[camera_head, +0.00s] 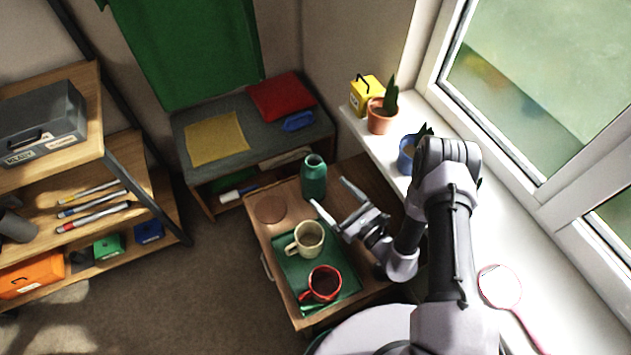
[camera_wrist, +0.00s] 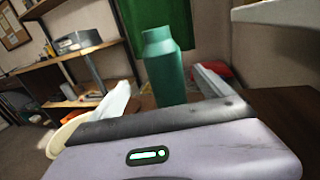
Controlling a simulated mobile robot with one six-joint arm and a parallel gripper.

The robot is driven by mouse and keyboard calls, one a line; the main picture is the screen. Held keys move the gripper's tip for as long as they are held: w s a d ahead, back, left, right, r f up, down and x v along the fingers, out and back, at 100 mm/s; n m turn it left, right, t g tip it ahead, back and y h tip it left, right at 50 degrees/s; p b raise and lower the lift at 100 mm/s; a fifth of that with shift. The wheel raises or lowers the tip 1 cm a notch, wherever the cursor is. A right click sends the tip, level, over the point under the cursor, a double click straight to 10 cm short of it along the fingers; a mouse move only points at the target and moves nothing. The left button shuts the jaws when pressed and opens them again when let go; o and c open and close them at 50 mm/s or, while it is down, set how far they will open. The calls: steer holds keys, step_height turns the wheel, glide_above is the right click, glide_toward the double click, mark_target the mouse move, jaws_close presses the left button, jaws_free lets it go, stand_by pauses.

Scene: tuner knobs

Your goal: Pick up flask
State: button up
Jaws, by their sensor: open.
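The flask (camera_head: 313,177) is a green bottle with a narrower neck. It stands upright at the back of the small wooden table (camera_head: 252,218). My gripper (camera_head: 328,197) is open and empty, just in front of the flask, with its fingers pointing toward it. In the wrist view the flask (camera_wrist: 164,66) stands upright beyond my gripper (camera_wrist: 165,85) and appears between the two fingers. Its lower end is hidden by the gripper's body in that view. I cannot tell the exact gap between fingers and flask.
A green tray (camera_head: 290,278) with a cream mug (camera_head: 307,239) and a red mug (camera_head: 322,284) lies in front of the flask. A round brown coaster (camera_head: 270,209) is left of it. The white windowsill (camera_head: 405,110) with potted plants is at the right.

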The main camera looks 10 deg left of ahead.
mark_target(322, 184)
steer(key=shift+w+f+b, duration=0.1)
steer(key=shift+f+b, duration=0.2)
steer(key=shift+f, duration=0.45)
steer(key=b+x, duration=0.2)
steer(key=x, duration=0.4)
steer(key=shift+w+a, duration=0.1)
steer(key=shift+w, duration=0.3)
steer(key=shift+w+a+r, duration=0.1)
steer(key=shift+w+a, duration=0.2)
jaws_close()
